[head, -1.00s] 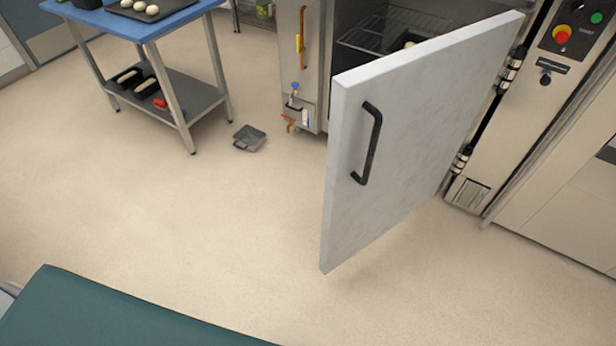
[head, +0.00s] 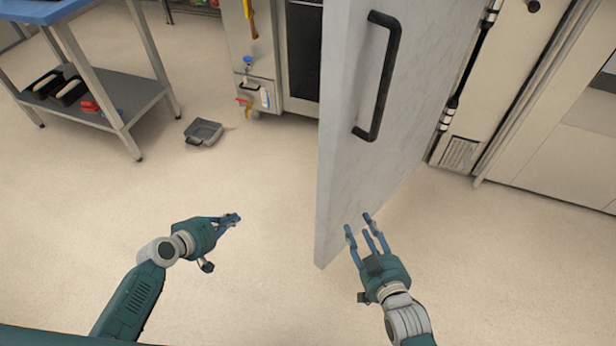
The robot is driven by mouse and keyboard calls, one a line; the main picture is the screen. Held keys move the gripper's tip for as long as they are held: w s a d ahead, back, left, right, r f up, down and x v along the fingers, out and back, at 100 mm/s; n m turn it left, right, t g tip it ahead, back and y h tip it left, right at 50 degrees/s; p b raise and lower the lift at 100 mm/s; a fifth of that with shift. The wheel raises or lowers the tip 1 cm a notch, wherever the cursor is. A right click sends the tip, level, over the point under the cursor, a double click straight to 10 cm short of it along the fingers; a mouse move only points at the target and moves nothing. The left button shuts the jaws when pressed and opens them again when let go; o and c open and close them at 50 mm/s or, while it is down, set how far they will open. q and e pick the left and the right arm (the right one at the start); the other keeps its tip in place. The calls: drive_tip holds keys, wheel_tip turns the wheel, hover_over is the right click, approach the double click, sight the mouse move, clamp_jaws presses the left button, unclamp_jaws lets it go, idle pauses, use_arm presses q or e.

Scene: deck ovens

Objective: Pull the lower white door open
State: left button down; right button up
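The white door (head: 400,130) stands swung open on its hinge side at the right, with its free edge toward me. Its black bar handle (head: 386,76) is on the face turned to the right. My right gripper (head: 361,226) is in front of the lower part of that face, below the handle. Its fingers are spread and hold nothing; I cannot tell whether they touch the door. My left gripper (head: 232,219) is over the floor left of the door's edge, pointing right. Its fingers look close together in side view, with nothing seen between them.
A blue-topped table (head: 40,12) with a lower shelf stands at the left. A grey pan (head: 204,132) lies on the floor between it and the oven body (head: 262,60). A beige cabinet (head: 560,150) stands at the right.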

use_arm(q)
drive_tip(key=w+d+r+t+h+b, duration=0.2)
drive_tip(key=w+d+r+h+b, duration=0.15)
drive_tip(key=w+r+b, duration=0.35)
drive_tip(key=s+d+r+m+g+h+b, duration=0.1)
drive_tip(key=s+d+r+h+b, duration=0.25)
drive_tip(key=r, duration=0.45)
drive_tip(key=s+d+r+h+b, duration=0.25)
drive_tip(key=d+r, duration=0.25)
drive_tip(key=r, duration=0.4)
drive_tip(key=w+d, duration=0.2)
drive_tip(key=d, duration=0.9)
drive_tip(key=shift+w+f+p, duration=0.15)
drive_tip(key=shift+w+p, duration=0.15)
drive_tip(key=shift+w, duration=0.1)
use_arm(e)
drive_tip(key=s+r+t+y, duration=0.1)
drive_tip(key=r+t, duration=0.3)
drive_tip(key=r, duration=1)
drive_tip(key=s+r+t+y, duration=0.1)
drive_tip(key=s+r+t, duration=0.2)
drive_tip(key=r, duration=1)
drive_tip(key=shift+s+r+t+y, duration=0.35)
drive_tip(key=shift+t+y, duration=0.05)
drive_tip(key=shift+t, duration=0.8)
use_arm(q)
drive_tip(key=shift+d+h, duration=0.1)
drive_tip(key=shift+h, duration=0.15)
